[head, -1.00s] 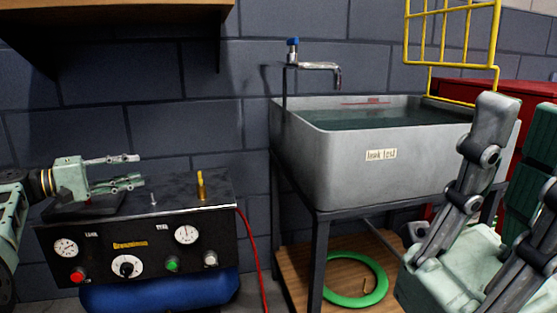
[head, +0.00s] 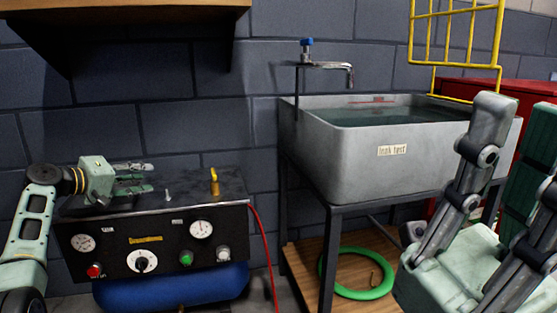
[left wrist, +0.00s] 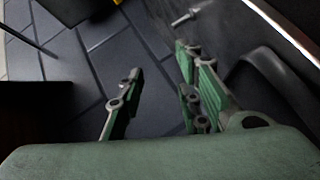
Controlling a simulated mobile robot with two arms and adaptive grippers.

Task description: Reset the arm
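My left gripper (head: 150,178) is pale green with grey links. In the head view it is at the left, in front of the wall and around the height of the black compressor box's top (head: 215,188). Its fingers are apart with nothing between them, as the left wrist view (left wrist: 160,90) also shows. My right gripper (head: 518,150) is large and close at the right edge, partly cut off. Its fingers are spread, and I see nothing held.
The compressor box has gauges, knobs, a brass fitting (head: 214,182) and a blue tank (head: 175,287). A grey leak test sink (head: 350,165) stands right of it on a frame, with a green hose coil (head: 335,285) below. A wooden shelf (head: 130,20) overhangs top left.

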